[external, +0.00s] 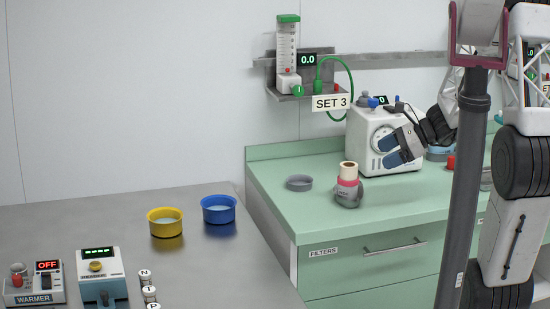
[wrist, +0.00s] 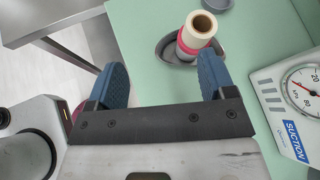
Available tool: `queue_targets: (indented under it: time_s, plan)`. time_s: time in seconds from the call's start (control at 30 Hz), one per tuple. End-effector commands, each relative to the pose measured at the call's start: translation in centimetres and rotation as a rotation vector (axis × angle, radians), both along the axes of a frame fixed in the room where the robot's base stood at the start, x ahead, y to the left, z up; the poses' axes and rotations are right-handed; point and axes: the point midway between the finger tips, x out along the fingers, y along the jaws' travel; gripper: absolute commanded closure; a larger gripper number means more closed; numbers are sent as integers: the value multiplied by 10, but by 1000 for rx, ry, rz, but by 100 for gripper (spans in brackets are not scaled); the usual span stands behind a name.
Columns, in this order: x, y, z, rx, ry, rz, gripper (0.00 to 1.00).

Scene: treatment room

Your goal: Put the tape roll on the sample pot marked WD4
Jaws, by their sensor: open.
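I cannot make out a WD4 mark anywhere. My gripper (external: 387,152) has blue fingers, open and empty, to the right of the roll and apart from it; its fingers also show in the wrist view (wrist: 162,70).
A white suction unit (external: 378,125) with a dial stands behind my gripper. A low grey dish (external: 299,183) lies left of the roll. Yellow (external: 165,226) and blue (external: 219,213) bowls stand on the steel table. A shelf (external: 310,92) hangs above. The counter's front left is clear.

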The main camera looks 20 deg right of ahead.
Motion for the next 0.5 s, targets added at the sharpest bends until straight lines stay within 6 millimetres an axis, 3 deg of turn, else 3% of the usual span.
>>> queue_targets:
  time_s: [0.23, 0.5]
  plan:
    - [-69, 18, 27, -299, -187, 346, 24]
    - [-139, 13, 47, -644, -398, 747, 24]
